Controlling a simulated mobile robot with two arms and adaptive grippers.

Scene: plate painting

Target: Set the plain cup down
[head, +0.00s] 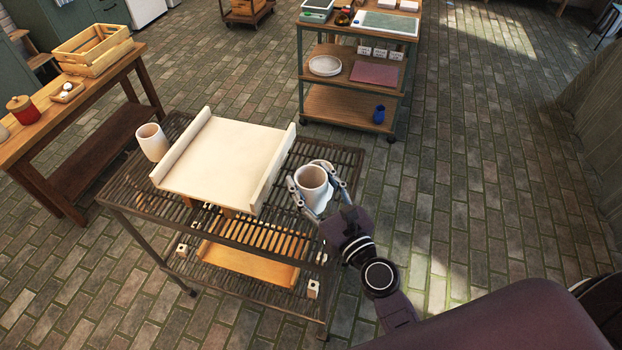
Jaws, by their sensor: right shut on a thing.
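A plain off-white cup (311,188) stands upright between the fingers of my right gripper (314,178), which is shut on it. The cup and gripper are over the right end of the dark slatted rack (240,232). I cannot tell whether the cup's base touches the slats; the gripper and the cup itself hide it. Another pale cup (152,142) stands upright at the rack's left end. Between the two cups is a cream board with raised sides (222,160) on the rack. My left gripper is not in view.
Lower on the rack are an orange-brown board (247,264) and small pale blocks (313,289). A wooden table (80,105) with a crate (92,50) and a red jar (22,108) stands left. A shelved cart (350,108) stands behind. The brick floor (470,190) at right is clear.

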